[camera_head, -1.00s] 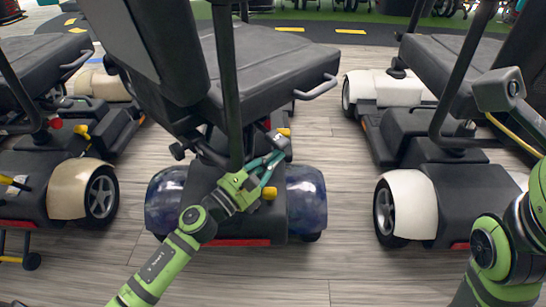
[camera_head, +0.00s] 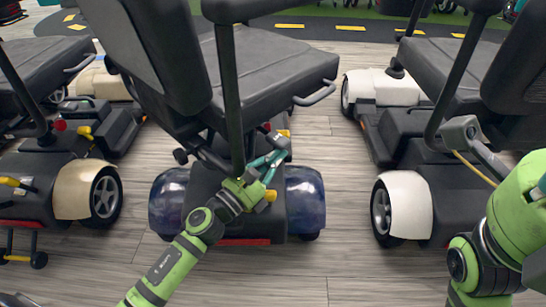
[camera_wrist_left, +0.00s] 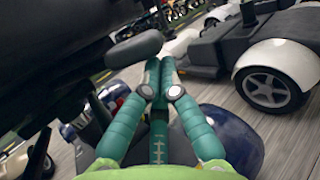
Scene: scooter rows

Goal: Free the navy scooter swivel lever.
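The navy scooter (camera_head: 305,198) stands in the middle of the head view, with navy fenders and a black seat (camera_head: 270,75). My left gripper (camera_head: 282,147) reaches under the right side of its seat. In the left wrist view its teal fingers (camera_wrist_left: 160,68) meet at the tips, with nothing visible between them. A dark rounded paddle-like end (camera_wrist_left: 135,48), possibly the swivel lever, lies just up and left of the tips; contact cannot be told. A grey loop handle (camera_head: 315,92) sticks out from the seat's right side. My right gripper's fingers do not show.
A cream-fendered scooter (camera_head: 88,189) stands left and a white-fendered scooter (camera_head: 405,210) right. Yellow knobs (camera_head: 270,195) sit on the navy scooter near my left gripper. The armrest post (camera_head: 228,90) rises beside it. Bare floor (camera_head: 343,160) separates the navy and white-fendered scooters.

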